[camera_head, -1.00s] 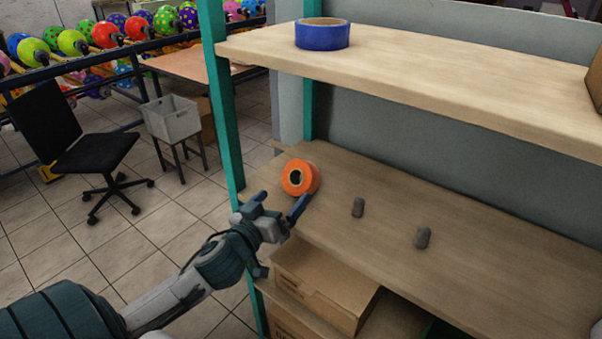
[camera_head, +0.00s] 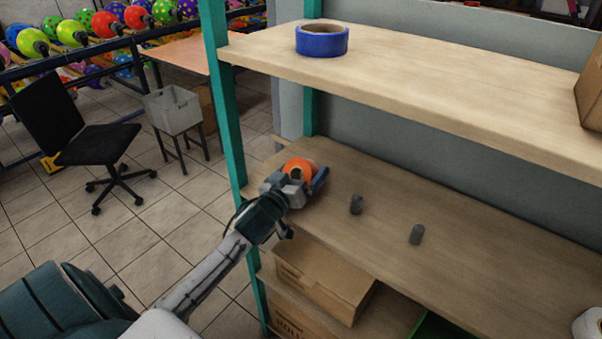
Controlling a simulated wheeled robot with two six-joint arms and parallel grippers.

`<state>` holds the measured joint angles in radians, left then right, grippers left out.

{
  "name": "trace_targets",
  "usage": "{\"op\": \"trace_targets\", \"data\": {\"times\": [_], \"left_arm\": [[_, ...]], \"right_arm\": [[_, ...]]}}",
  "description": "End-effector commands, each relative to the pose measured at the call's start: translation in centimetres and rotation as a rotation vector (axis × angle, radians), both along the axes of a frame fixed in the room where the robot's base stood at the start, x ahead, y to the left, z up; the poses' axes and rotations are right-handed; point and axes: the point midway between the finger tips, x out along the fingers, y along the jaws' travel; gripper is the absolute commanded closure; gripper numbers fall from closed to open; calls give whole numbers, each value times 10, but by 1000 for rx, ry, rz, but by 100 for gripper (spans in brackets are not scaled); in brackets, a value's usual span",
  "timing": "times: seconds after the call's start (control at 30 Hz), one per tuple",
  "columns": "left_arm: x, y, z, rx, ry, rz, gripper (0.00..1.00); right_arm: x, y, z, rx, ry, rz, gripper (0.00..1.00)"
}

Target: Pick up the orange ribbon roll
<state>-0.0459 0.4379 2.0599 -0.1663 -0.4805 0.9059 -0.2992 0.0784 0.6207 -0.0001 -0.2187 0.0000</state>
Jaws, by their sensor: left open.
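The orange ribbon roll (camera_head: 303,163) stands on the middle shelf board, near its left end by the green post. My left gripper (camera_head: 297,178) is at the roll, its open jaws reaching around the near side of it. A blue finger shows to the right of the roll, and the gripper hides the roll's lower front. I cannot tell whether the fingers touch it. My right gripper is not in view.
A green post (camera_head: 226,120) rises close left of the gripper. Cardboard boxes (camera_head: 330,280) sit below.

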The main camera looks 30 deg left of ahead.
Motion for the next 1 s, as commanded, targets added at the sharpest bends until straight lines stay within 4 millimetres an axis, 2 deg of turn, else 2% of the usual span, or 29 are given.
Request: {"op": "trace_targets", "data": {"times": [0.07,0.27,0.37,0.53,0.67,1.0], "left_arm": [[0,0,0,0,0,0,4],[0,0,0,0,0,0,43],[0,0,0,0,-1,0,51],[0,0,1,0,-1,0,51],[0,0,13,2,-4,0,51],[0,0,79,3,-7,-1,51]], "right_arm": [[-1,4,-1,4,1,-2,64],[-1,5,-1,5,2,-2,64],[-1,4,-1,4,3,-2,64],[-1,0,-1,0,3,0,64],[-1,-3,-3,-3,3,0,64],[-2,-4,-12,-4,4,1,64]]}}
